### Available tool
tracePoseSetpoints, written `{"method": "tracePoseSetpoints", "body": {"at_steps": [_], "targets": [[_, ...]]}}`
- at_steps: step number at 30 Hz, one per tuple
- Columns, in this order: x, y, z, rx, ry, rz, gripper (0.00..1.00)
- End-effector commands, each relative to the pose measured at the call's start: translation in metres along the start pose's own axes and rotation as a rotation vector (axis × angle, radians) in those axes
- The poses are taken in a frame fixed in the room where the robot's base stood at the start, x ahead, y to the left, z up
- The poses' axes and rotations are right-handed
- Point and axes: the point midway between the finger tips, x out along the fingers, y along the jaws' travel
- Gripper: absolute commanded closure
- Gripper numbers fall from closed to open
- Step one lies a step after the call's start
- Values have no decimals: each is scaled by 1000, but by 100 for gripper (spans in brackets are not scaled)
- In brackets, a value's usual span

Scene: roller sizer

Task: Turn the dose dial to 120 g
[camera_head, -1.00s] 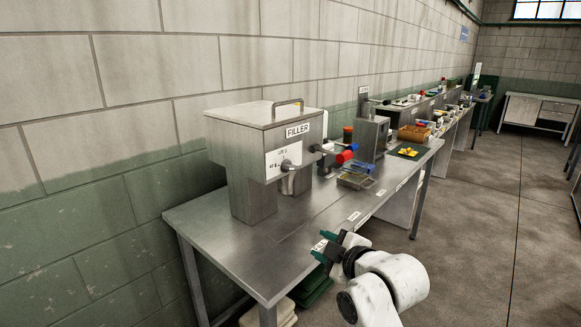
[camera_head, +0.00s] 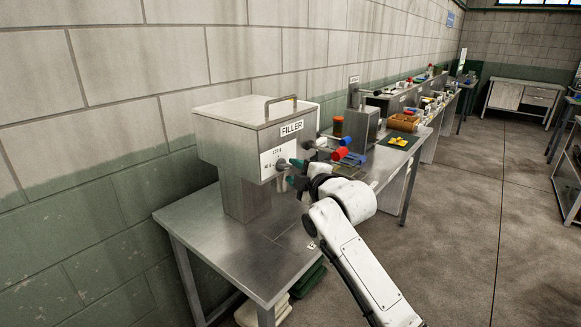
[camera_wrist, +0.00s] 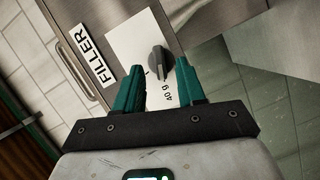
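The filler (camera_head: 240,135) is a grey metal box with a lid handle, standing on a steel table. Its dose dial (camera_wrist: 159,60) is a dark grey knob on a white plate in the wrist view; a "40 g" label shows below right of it. In the head view the dial (camera_head: 281,165) sits on the front plate. My gripper (camera_wrist: 159,68) is open, with green fingers to either side of the dial in the picture. In the head view my gripper (camera_head: 294,173) is close in front of the plate. I cannot tell whether the fingers touch the knob or its exact setting.
The steel table (camera_head: 195,215) has free room in front of the filler. Red and blue knobs (camera_head: 340,153) stick out just right of my gripper. A second grey machine (camera_head: 361,125) and a black mat with yellow pieces (camera_head: 398,141) stand farther along.

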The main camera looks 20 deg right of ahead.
Motion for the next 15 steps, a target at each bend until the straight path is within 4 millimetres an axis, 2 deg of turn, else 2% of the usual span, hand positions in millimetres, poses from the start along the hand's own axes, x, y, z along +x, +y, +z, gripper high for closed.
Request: {"method": "tracePoseSetpoints", "body": {"at_steps": [6,15], "targets": [[21,1,-1,0,0,-1,61],[29,0,0,1,0,0,61]]}}
